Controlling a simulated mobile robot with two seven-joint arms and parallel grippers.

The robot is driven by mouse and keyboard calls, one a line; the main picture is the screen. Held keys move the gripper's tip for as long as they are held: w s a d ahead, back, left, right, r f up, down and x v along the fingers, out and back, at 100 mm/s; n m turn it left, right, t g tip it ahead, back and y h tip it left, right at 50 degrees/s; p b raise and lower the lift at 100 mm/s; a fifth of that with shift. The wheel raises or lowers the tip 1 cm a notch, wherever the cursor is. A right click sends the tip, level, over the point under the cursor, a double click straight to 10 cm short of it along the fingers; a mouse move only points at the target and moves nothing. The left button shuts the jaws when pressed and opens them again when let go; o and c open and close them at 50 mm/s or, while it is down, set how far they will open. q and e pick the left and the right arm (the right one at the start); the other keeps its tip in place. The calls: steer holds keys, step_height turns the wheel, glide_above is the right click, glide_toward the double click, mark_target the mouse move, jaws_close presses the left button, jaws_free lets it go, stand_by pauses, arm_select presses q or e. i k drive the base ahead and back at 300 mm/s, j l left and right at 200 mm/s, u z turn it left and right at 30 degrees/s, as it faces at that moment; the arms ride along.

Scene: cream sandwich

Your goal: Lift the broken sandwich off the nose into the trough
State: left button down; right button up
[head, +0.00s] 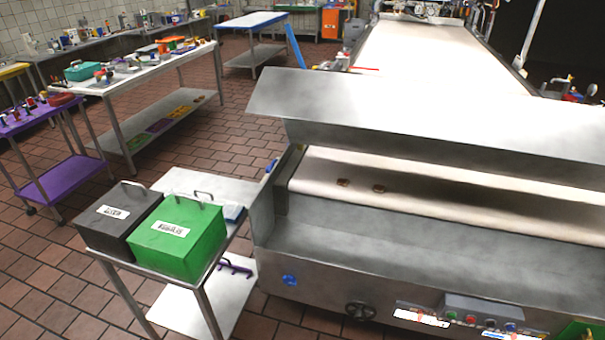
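Two small brown pieces lie on the pale belt near its front edge, the left piece (343,182) and the right piece (378,188), a short gap apart. They are too small to tell whether they are whole or broken. The belt's rounded front edge, the nose (450,211), runs across the machine. Below and in front of it is the grey metal trough (400,240), whose visible part looks empty. Neither of my grippers is in view.
A wide sloping metal hood (420,125) covers the belt behind the pieces. A small table (205,183) at the machine's left carries a black box (112,215) and a green box (178,235). A control panel (482,312) and handwheel (360,311) are on the machine's front.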

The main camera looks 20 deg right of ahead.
mark_target(342, 183)
steer(key=i+l+u, duration=0.15)
steer(key=l, duration=0.2)
steer(key=i+l+u, duration=0.25)
steer(key=l, duration=0.45)
steer(key=i+l, duration=0.15)
steer(key=l, duration=0.2)
steer(key=i+l, duration=0.2)
steer(key=l, duration=0.2)
